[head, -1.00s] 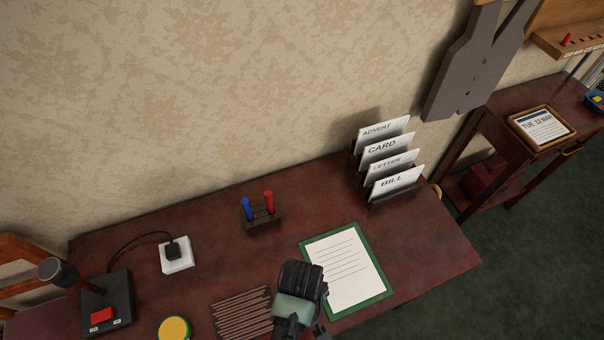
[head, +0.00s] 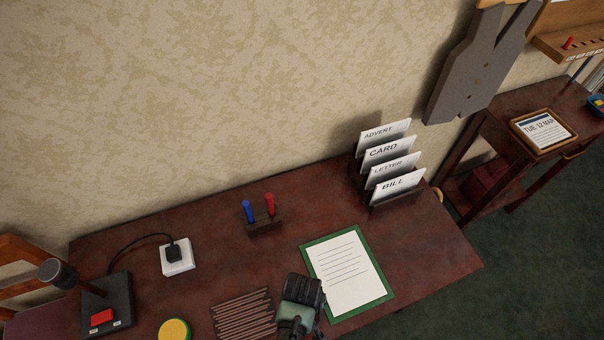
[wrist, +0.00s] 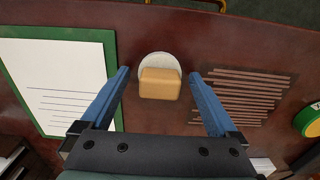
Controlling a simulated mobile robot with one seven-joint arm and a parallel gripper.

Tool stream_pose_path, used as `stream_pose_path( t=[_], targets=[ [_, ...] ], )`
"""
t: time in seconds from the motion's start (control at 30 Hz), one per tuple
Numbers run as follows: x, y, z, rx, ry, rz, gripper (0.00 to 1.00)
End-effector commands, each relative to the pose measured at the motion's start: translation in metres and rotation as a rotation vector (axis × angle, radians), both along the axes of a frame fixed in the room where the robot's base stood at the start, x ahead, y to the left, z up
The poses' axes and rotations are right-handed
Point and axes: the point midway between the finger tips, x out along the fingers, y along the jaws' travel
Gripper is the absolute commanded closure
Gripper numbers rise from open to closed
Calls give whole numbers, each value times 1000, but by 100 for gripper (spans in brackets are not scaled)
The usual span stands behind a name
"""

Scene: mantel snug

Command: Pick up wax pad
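A tan block (wrist: 160,84), which looks like the wax pad, rests on or against a pale round dish (wrist: 158,60) on the dark red desk in the wrist view. My gripper (wrist: 159,73) is open, its two blue fingers spread to the left and right of the block with a gap on each side. Nothing is held between them. In the head view my gripper (head: 301,297) is over the front of the desk, and the block is not visible there. Whether the fingertips are at the block's height is hard to tell.
A green-edged writing sheet (head: 346,272) and brown slats (head: 243,314) lie on either side of my gripper. A round yellow tin (head: 174,330), a pen stand (head: 264,226), a letter rack (head: 398,200), a socket (head: 178,257) and a lamp base (head: 107,305) also occupy the desk.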

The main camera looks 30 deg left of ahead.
Motion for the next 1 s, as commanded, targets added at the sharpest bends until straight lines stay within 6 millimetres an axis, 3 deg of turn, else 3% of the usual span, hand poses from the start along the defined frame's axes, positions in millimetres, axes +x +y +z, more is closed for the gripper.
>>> stream_pose_path(
  t=[0.03, 0.43, 0.77, 1.0],
  targets=[
    [0, 0, 0, 0, 0, 0, 16],
    [0, 0, 0, 0, 0, 0, 86],
    [1, 0, 5, 0, -1, 0, 86],
    [1, 0, 35, 1, -5, 1, 86]
  ],
)
